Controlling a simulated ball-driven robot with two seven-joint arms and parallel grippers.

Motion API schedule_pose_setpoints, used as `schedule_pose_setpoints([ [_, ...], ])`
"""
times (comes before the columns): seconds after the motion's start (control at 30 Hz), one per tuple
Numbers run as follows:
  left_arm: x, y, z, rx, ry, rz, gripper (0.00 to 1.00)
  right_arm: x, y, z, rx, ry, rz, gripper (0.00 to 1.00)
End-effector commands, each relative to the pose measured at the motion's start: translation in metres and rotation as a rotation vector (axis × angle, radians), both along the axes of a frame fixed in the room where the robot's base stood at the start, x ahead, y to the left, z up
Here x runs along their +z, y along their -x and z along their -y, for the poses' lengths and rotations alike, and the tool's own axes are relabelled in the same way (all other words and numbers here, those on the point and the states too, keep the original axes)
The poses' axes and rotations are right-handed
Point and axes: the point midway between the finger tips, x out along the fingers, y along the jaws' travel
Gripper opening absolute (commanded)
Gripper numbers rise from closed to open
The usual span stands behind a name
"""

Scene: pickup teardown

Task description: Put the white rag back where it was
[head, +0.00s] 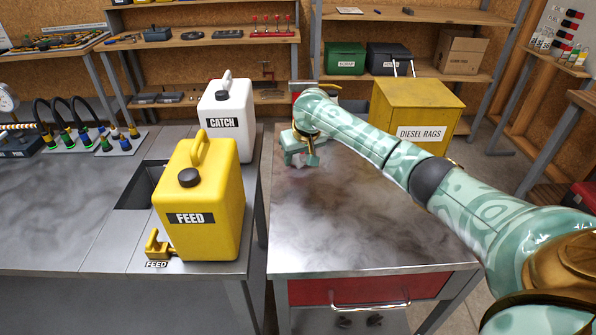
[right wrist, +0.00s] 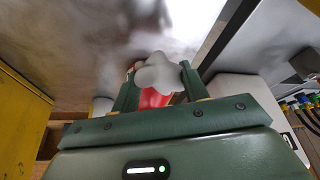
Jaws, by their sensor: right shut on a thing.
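My right gripper (head: 300,160) is over the far left part of the metal-topped bench (head: 360,215), with its fingers pointing down. In the right wrist view, the gripper (right wrist: 160,82) is shut on the white rag (right wrist: 160,72), a small bunched lump between the two fingers. Something red (right wrist: 155,98) shows between the fingers beside the rag; I cannot tell what it is. In the head view the rag is mostly hidden by the gripper. I cannot tell whether it touches the bench top. My left gripper is out of view.
A yellow bin labelled DIESEL RAGS (head: 417,112) stands behind the bench, right of the gripper. A white CATCH can (head: 227,115) and a yellow FEED can (head: 205,205) stand on the grey bench at left. The near part of the metal bench top is clear.

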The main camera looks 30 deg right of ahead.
Motion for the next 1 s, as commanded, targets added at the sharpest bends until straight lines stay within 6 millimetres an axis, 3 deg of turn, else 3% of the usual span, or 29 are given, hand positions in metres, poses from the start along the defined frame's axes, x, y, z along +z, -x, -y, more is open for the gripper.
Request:
schedule_pose_setpoints([
  [0.23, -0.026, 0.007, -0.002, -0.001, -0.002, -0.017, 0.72, -0.04, -0.004, 0.006, 0.0, 0.002, -0.004, 0.26],
  [0.63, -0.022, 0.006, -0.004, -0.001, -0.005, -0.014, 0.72, -0.04, -0.003, 0.005, 0.0, 0.001, 0.0, 0.26],
  [0.67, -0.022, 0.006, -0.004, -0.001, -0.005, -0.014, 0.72, -0.04, -0.003, 0.005, 0.0, 0.001, 0.001, 0.5],
  [0.7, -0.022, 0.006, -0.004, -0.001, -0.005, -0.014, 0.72, -0.041, -0.004, 0.005, 0.0, 0.001, 0.001, 0.61],
  [0.73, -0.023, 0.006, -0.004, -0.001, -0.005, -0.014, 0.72, -0.041, -0.003, 0.005, 0.0, 0.001, 0.001, 0.66],
  [1.0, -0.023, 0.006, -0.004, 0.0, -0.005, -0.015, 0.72, -0.04, -0.004, 0.005, -0.001, 0.002, 0.001, 0.66],
])
